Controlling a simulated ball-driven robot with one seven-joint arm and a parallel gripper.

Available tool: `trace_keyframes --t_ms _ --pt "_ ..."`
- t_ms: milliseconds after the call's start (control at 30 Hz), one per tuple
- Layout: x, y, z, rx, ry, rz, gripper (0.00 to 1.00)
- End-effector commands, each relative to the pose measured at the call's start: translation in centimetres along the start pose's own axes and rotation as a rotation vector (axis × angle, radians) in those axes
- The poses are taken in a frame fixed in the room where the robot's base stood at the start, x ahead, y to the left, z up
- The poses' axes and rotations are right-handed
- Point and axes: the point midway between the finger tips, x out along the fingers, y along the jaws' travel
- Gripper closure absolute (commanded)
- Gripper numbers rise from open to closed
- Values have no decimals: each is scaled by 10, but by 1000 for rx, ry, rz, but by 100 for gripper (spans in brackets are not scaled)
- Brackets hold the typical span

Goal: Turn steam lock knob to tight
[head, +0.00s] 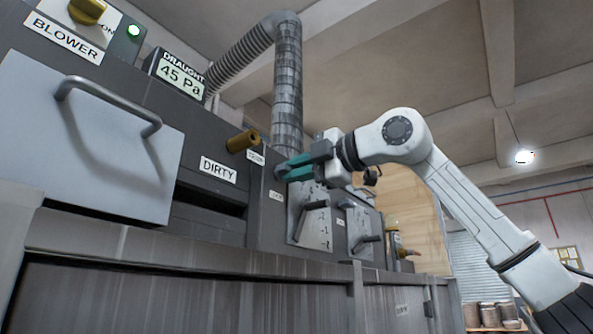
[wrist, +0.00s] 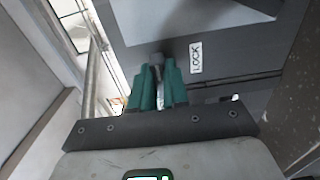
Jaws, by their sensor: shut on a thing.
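My gripper (head: 286,169) has its teal fingers against the dark front of the machine. In the wrist view, the fingertips (wrist: 159,70) are shut on a small grey rounded knob (wrist: 157,58), whose top shows between and just beyond them. A white label reading LOCK (wrist: 196,58) is right beside the knob. In the head view the fingers hide the knob, and a small label (head: 276,197) sits just below them. I cannot read any tight mark or tell which way the knob is turned.
A brass knob (head: 242,141) sticks out left of my gripper, above the DIRTY label (head: 218,170). A plate with a lever (head: 314,222) is just below my gripper. A duct (head: 288,90) rises behind. A ledge (head: 180,248) runs along the front. Open room lies to the right.

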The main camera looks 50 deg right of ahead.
Motion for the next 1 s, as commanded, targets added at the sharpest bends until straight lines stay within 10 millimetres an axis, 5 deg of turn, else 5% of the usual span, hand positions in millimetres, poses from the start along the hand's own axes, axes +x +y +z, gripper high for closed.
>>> trace_keyframes --t_ms 33,67,300,667,1000 --pt "0 -1 1 4 -2 -2 100" --pt "0 -1 1 4 -2 -2 83" --pt "0 -1 1 2 -1 -1 60" --pt "-7 -1 1 0 -2 0 60" --pt "-68 -2 2 1 -4 0 60"
